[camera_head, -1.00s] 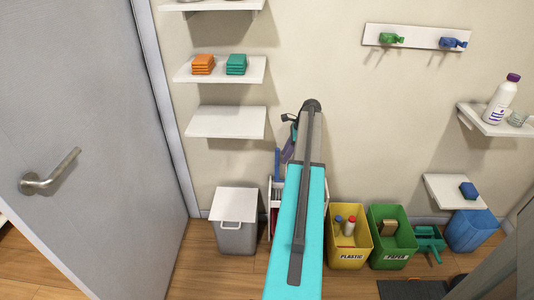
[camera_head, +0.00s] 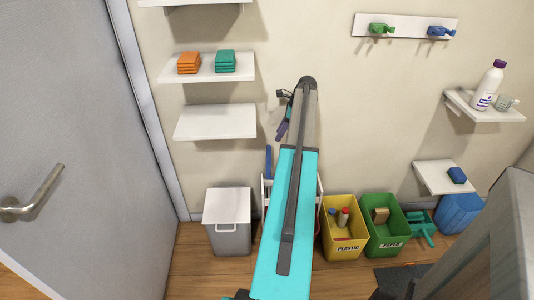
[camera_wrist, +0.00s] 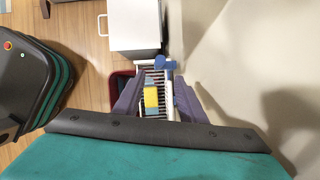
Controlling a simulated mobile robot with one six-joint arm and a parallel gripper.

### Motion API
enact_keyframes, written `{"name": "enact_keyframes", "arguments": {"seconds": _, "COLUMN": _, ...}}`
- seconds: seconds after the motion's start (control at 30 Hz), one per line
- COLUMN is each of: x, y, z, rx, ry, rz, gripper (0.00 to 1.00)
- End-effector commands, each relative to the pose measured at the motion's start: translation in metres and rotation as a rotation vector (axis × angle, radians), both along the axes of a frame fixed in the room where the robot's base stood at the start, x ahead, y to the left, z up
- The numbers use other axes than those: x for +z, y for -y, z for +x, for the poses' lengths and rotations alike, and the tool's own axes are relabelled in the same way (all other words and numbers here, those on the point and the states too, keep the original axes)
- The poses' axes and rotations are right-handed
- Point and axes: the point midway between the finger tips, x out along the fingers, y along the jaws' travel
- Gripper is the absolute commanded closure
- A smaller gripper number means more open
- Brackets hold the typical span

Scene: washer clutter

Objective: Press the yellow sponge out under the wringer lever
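The yellow sponge (camera_wrist: 151,97) lies on a white slatted grid (camera_wrist: 154,78) that appears to be part of the wringer. A blue part (camera_wrist: 164,63), probably the lever end, shows just beyond it. My gripper (camera_wrist: 158,92) has its two purple fingers apart, with the sponge visible in the gap; nothing is clasped. Its height above the sponge is unclear. In the head view my gripper (camera_head: 284,122) hangs in front of the wall, one finger showing. The upright blue lever (camera_head: 268,162) and white frame (camera_head: 265,190) show there, mostly hidden behind my arm; the sponge is hidden.
A grey bin with a white lid (camera_head: 227,205) stands left of the wringer. A yellow plastic bin (camera_head: 345,247) and green paper bin (camera_head: 386,241) stand right. Wall shelves (camera_head: 216,122) are at left. A blue sponge (camera_head: 457,175) sits on a low shelf (camera_head: 434,178). A dark grey body fills the lower right.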

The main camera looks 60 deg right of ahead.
Motion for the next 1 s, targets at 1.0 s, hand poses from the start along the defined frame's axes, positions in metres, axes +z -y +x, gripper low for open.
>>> {"name": "enact_keyframes", "arguments": {"seconds": 1.0, "x": -0.113, "y": -0.022, "z": 0.046, "rx": 0.006, "ry": 0.0, "rz": 0.001, "gripper": 0.63}}
